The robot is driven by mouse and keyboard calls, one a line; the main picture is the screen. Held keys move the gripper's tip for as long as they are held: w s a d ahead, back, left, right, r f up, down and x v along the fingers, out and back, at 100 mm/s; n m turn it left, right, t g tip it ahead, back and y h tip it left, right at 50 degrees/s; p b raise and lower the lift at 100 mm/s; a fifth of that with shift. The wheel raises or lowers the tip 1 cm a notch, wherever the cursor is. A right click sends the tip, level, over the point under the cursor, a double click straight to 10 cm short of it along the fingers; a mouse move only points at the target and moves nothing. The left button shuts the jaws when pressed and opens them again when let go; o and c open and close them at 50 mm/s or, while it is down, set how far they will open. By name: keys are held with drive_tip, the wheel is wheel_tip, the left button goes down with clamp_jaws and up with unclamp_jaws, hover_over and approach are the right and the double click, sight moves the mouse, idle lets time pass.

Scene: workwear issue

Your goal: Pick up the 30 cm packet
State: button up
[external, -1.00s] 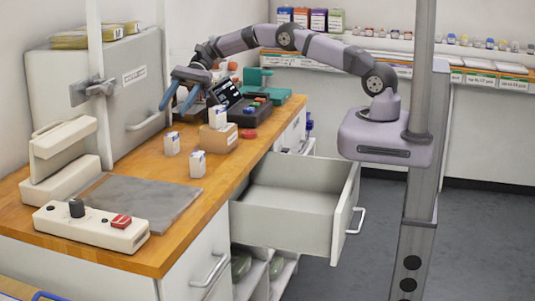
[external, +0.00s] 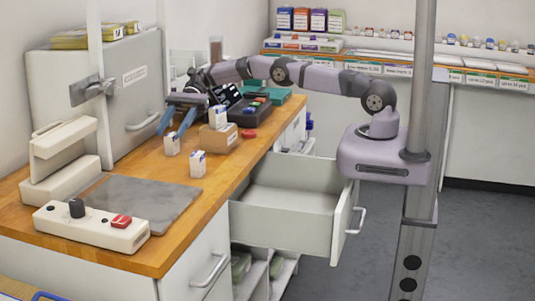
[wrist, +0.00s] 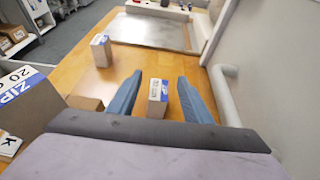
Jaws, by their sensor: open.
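One packet (external: 172,143) stands just below my open gripper (external: 175,128). In the wrist view this packet (wrist: 158,97) shows between the two blue fingers of my gripper (wrist: 158,100), touching neither that I can see. A second packet (external: 198,164) stands nearer the counter's front edge; it also shows in the wrist view (wrist: 101,50). A third packet (external: 218,116) sits on a brown block and reads "ZIP 20 c" in the wrist view (wrist: 28,98). The other labels are too small to read.
The brown block (external: 217,138) is right of my gripper. A grey cabinet (external: 140,80) stands close on the left. A drawer (external: 290,215) is open below the counter.

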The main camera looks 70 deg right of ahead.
sight(168, 144)
drive_tip(key=shift+f+b, duration=0.45)
drive_tip(key=shift+f, duration=0.6)
drive_tip(key=shift+f+x, duration=0.25)
drive_tip(key=shift+x, duration=2.4)
drive_tip(key=shift+d, duration=0.15)
drive_tip(key=c, duration=1.1)
